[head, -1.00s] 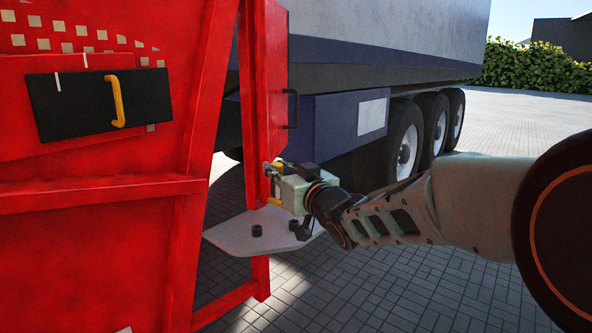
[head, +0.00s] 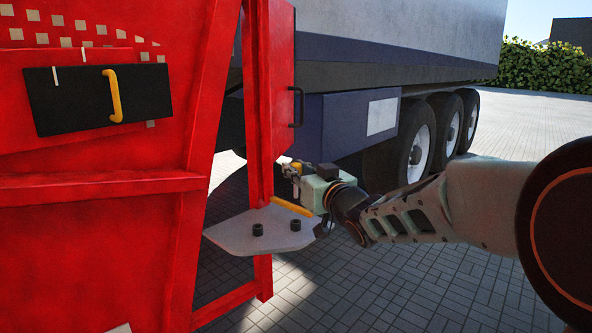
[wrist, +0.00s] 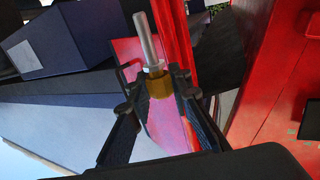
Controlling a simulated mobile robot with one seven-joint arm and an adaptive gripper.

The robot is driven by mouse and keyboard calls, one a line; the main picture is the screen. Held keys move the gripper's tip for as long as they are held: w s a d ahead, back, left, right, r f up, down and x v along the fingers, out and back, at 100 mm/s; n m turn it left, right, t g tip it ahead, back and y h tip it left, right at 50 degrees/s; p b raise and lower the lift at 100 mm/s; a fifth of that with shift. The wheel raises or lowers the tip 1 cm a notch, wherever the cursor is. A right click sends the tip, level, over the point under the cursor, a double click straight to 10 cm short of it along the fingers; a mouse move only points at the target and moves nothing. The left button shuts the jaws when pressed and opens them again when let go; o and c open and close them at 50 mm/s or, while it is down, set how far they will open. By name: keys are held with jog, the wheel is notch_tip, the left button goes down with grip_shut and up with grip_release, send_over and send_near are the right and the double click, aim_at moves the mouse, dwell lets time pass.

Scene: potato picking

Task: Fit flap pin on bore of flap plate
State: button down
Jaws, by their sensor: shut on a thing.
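In the wrist view the flap pin (wrist: 148,40) is a silver shaft with a pale washer-like ring and a brass-yellow collar. My gripper (wrist: 156,90) is shut on the collar, and the shaft points away beyond the fingers. In the head view my gripper (head: 297,172) is just right of the red upright, above a grey plate (head: 228,236) with two black studs. A yellow bar (head: 291,205) lies just below the gripper. The pin is hard to make out there. I cannot tell which part is the flap plate, and no bore shows clearly.
A red machine wall (head: 90,250) fills the left, with a yellow handle (head: 116,97) on a black panel. The red upright (head: 260,150) stands close to my gripper. A trailer with black wheels (head: 414,145) stands behind. Paving is open at the lower right.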

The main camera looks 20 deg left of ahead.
aim_at(297, 191)
jog(key=shift+f+b, duration=2.15)
jog(key=shift+f, duration=0.6)
jog(key=shift+f+b, duration=1.6)
jog(key=c, duration=1.7)
grip_release()
jog(key=v, duration=1.2)
